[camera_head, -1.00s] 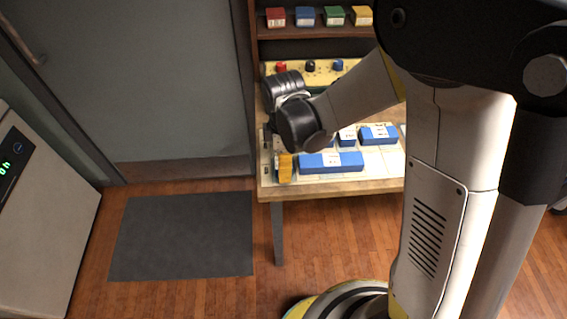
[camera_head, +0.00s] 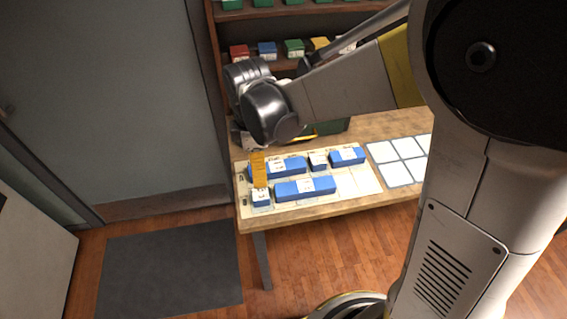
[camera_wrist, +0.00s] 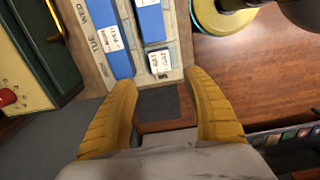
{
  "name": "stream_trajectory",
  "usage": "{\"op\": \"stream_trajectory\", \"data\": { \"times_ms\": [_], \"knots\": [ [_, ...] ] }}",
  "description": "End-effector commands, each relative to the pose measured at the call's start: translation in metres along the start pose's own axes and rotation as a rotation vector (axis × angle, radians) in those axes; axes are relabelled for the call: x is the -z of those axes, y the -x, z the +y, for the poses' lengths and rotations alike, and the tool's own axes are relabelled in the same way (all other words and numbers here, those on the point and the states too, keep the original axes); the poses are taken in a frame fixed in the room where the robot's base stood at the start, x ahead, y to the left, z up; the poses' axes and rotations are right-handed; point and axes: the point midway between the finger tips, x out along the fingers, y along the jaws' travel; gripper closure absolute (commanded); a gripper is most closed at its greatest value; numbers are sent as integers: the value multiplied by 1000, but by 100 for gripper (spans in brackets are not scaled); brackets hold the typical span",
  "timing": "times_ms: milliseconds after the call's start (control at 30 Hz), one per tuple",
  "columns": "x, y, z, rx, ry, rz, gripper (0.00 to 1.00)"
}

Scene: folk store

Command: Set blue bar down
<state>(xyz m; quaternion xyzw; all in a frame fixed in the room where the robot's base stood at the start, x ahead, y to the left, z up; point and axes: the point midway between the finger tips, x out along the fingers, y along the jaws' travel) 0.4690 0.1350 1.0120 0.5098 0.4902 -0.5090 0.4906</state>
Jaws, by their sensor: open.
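Blue bars lie on a pale gridded board (camera_head: 350,184) on the wooden table. A short blue bar with a white label (camera_head: 261,198) sits at the front left, left of a long blue bar (camera_head: 322,185). Behind are another long bar (camera_head: 288,164), a short one (camera_head: 318,164) and a medium one (camera_head: 352,153). My gripper (camera_head: 259,184) points down above the short front-left bar. In the wrist view its yellow fingers (camera_wrist: 158,82) are spread and empty, with the short bar (camera_wrist: 159,62) just beyond the gap between the tips. Contact cannot be judged.
The board's edge carries day names in the wrist view. A white-celled grid (camera_head: 400,160) lies to the right on the table. Behind stands a shelf (camera_head: 285,22) with coloured boxes, and a dark green container (camera_head: 333,127) stands at the table's back. A grey mat (camera_head: 170,268) lies on the floor.

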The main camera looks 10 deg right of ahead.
Motion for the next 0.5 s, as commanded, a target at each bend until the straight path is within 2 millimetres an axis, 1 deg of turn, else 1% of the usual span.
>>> {"op": "stream_trajectory", "data": {
  "times_ms": [67,167,267,300,400,500],
  "knots": [
    [-4,5,-2,-12,-34,4,40],
    [-19,22,-8,-57,-155,23,40],
    [-41,48,-20,-134,-364,63,40],
    [-52,58,-27,-168,-464,86,40],
    [-76,80,-45,-254,-716,156,40],
    [-99,94,-64,-332,-958,240,40]
  ]
}}
